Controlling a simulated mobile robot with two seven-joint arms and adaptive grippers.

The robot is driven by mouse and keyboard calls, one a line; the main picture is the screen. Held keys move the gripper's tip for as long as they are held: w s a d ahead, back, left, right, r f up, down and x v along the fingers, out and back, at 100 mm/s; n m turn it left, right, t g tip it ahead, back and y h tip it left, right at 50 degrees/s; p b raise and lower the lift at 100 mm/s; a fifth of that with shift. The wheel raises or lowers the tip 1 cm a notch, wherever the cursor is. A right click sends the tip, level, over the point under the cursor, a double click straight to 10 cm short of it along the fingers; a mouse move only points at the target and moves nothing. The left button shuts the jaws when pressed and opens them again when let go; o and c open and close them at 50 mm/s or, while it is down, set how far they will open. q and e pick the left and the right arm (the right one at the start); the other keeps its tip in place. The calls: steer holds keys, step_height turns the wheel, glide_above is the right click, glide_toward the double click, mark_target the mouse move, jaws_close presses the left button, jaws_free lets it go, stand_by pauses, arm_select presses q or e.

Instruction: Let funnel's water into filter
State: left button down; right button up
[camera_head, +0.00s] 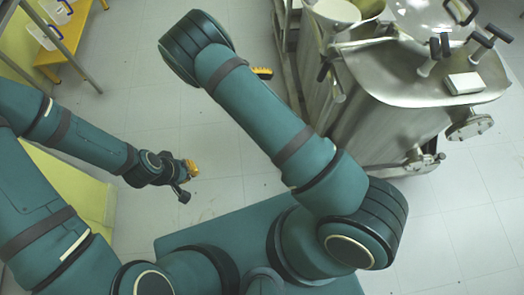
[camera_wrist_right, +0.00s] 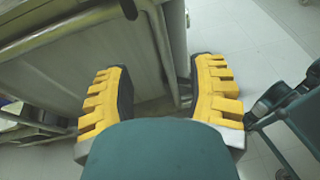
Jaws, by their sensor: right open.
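A pale, round, funnel-like vessel (camera_head: 336,12) stands at the top of the head view, above the steel equipment and partly cut off by the frame. A small black-ended handle (camera_head: 323,73) shows below it. I cannot identify the filter for certain or see any water. My right gripper (camera_head: 262,73) is mostly hidden behind its own arm in the head view. In the wrist view my right gripper (camera_wrist_right: 160,65) is open and empty, facing a grey metal wall. My left gripper (camera_head: 187,182) is open with nothing visible in it, over the floor at left.
A large steel vessel (camera_head: 375,115) with a domed lid, several black-handled fittings and side flanges fills the right of the head view. A black-ended bar (camera_wrist_right: 128,8) is near my right fingers. A yellow bench (camera_head: 70,52) stands upper left. The tiled floor (camera_head: 225,150) between is clear.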

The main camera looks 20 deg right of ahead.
steer(key=s+f+m+y, duration=0.2)
steer(key=s+f+y, duration=0.4)
steer(key=s+f, duration=0.3)
steer(key=s+a+f+m+t+y+b, duration=0.1)
steer(key=s+a+f+m+y, duration=0.3)
steer(key=s+a+m+y, duration=0.1)
steer(key=shift+s+a+f+m+y, duration=0.4)
steer(key=shift+s+a+y, duration=0.1)
steer(key=shift+a+y, duration=0.95)
steer(key=shift+d, duration=0.15)
steer(key=s+a+r+m+t+y, duration=0.2)
steer(key=a+r+m+t+y, duration=0.1)
steer(key=r+m+t, duration=0.2)
steer(key=shift+a+r+m+t, duration=0.25)
steer(key=shift+r+m, duration=0.2)
steer(key=shift+m, duration=0.65)
steer(key=shift+d+y, duration=0.1)
steer(key=shift+y, duration=0.25)
